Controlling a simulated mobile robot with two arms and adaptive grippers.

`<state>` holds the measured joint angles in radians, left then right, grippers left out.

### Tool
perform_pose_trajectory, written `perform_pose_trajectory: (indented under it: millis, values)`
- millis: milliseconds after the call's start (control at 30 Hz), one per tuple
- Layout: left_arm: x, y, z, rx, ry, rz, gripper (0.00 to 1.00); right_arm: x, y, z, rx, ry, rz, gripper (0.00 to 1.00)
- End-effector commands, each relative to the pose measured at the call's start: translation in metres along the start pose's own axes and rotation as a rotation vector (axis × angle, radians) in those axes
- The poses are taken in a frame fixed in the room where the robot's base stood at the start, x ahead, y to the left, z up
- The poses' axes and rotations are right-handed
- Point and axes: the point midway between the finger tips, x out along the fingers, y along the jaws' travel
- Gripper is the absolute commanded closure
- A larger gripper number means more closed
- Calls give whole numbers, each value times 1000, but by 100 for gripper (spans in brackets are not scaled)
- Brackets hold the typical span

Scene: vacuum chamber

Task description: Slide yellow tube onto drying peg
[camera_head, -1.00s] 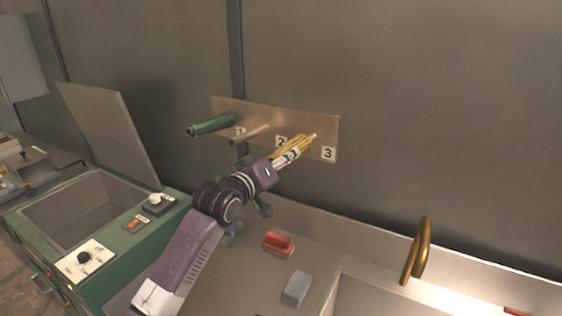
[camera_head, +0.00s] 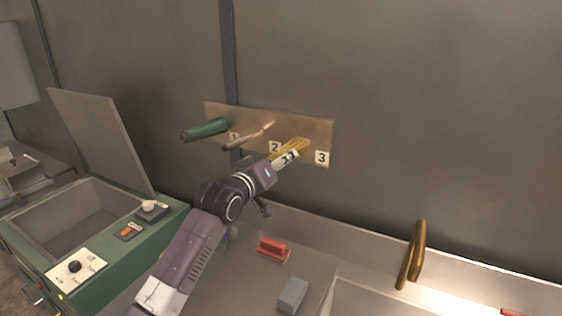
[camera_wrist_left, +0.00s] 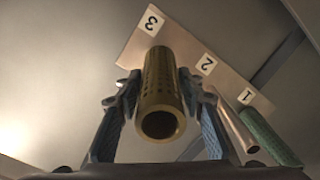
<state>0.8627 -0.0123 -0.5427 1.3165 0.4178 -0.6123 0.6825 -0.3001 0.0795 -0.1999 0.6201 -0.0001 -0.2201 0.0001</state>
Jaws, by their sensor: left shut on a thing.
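The yellow tube (camera_head: 292,151) is a perforated, brass-yellow cylinder beside the label 3 on the peg board (camera_head: 318,131). My left gripper (camera_head: 280,162) is shut around the tube. In the left wrist view the tube (camera_wrist_left: 161,88) lies between the two fingers (camera_wrist_left: 160,110), its open near end facing the camera and its far end close to the board. No peg shows separately at position 3; the tube covers that spot, and its inside is dark. The peg at 2 (camera_head: 245,137) is bare. A green tube (camera_head: 205,130) is on peg 1. My right gripper is out of view.
Below the board is a counter with a red brush-like item (camera_head: 273,250), a grey block (camera_head: 292,295) and a sink with a brass tap (camera_head: 413,255). A green machine with an open lid (camera_head: 100,132) stands at the left. The wall right of the board is clear.

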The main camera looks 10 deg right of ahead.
Motion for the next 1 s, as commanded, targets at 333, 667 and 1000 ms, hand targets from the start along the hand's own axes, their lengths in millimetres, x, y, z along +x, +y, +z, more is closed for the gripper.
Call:
perform_pose_trajectory:
  millis: [333, 667, 1000]
  values:
    - [12, -1, 0, -1, 0, 0, 89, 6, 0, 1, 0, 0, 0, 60]
    - [25, 0, 0, 0, 0, 0, 89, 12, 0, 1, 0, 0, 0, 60]
    - [39, 0, 0, -1, 1, 1, 89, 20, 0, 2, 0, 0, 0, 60]
